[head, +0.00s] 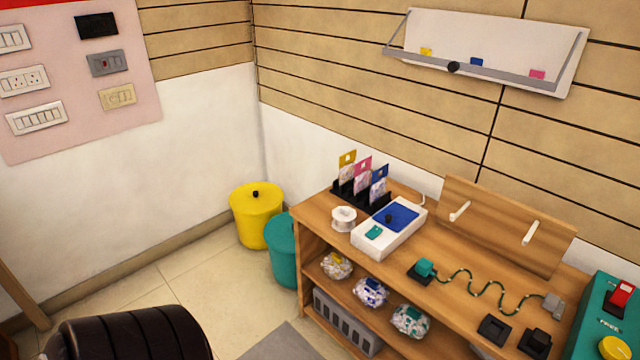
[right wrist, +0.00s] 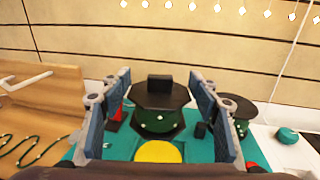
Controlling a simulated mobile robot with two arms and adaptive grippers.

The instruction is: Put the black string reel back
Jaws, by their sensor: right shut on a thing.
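A string reel (right wrist: 157,105) with black end discs, a black knob and dark green winding with white dots is between the two fingers of my right gripper (right wrist: 160,112) in the right wrist view. The gripper is shut on it. Over the teal box, whether it touches the box cannot be told. A second, similar reel (right wrist: 236,106) shows to the right, beyond the right finger. A wooden board (head: 505,225) with two bare white pegs, one left (head: 460,211) and one right (head: 530,232), stands at the back of the bench in the head view. My left gripper is not in view.
The teal box (head: 596,310) with a red switch and yellow button is at the bench's right end. A green cord (head: 487,284), black blocks (head: 495,329), white device (head: 389,228) and card rack (head: 362,188) occupy the wooden bench. A wall shelf (head: 485,70) hangs above.

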